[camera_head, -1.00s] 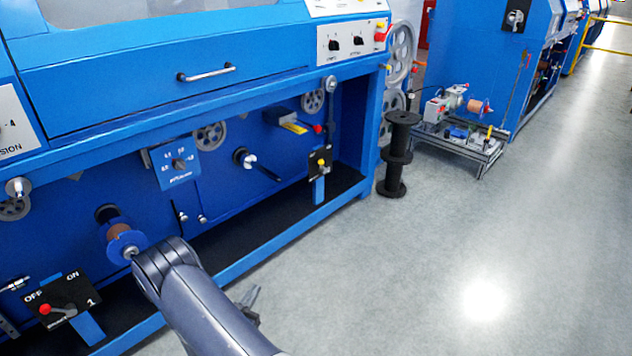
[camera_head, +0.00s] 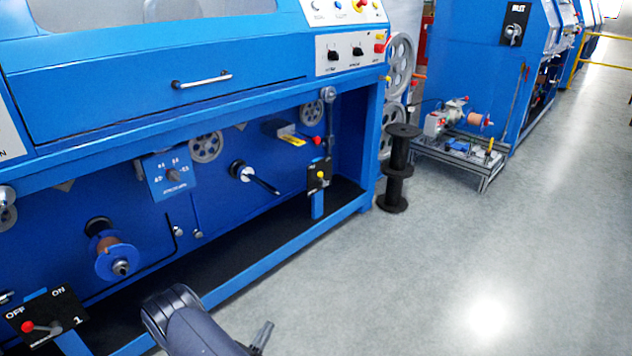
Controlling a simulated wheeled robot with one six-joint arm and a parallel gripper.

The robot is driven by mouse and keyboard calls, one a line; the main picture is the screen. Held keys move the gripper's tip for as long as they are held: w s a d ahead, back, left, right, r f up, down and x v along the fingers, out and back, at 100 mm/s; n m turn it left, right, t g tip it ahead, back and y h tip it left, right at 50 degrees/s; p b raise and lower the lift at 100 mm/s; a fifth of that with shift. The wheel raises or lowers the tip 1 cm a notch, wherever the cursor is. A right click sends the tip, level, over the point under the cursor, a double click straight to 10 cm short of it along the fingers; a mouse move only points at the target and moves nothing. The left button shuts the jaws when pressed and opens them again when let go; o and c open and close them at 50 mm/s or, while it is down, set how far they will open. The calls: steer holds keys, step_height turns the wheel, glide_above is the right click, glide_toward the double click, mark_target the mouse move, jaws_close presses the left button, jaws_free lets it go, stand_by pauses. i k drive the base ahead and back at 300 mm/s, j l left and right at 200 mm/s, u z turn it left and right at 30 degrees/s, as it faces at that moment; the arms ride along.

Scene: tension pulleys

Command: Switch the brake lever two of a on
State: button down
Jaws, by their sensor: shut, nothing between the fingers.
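A black plate (camera_head: 315,182) with a yellow-knobbed lever (camera_head: 320,175) stands on a short blue post at the right end of the machine's lower bay; its lettering is too small to read. At the lower left, another black plate (camera_head: 66,306) reads OFF, ON and 1. Its red-knobbed lever (camera_head: 27,327) points to the OFF side. No plate marked 2 can be read. My gripper (camera_head: 264,333) shows only in part at the bottom, beside my dark arm. It is shut and empty, over the floor in the picture, apart from both levers.
A blue lower rail (camera_head: 285,242) runs along the machine's front. A blue-and-copper spool (camera_head: 117,258) and a black crank handle (camera_head: 262,182) stick out of the bay. A black reel (camera_head: 396,170) and a low metal-framed cart (camera_head: 455,162) stand to the right. The grey floor is clear.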

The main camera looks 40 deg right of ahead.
mark_target(323, 183)
steer(key=i+l, duration=0.3)
steer(key=l, duration=0.2)
steer(key=i+l, duration=0.35)
steer(key=l, duration=0.2)
steer(key=i+l+z, duration=0.1)
steer(key=i+l, duration=0.2)
steer(key=l, duration=0.2)
steer(key=i+l, duration=0.35)
steer(key=l, duration=0.15)
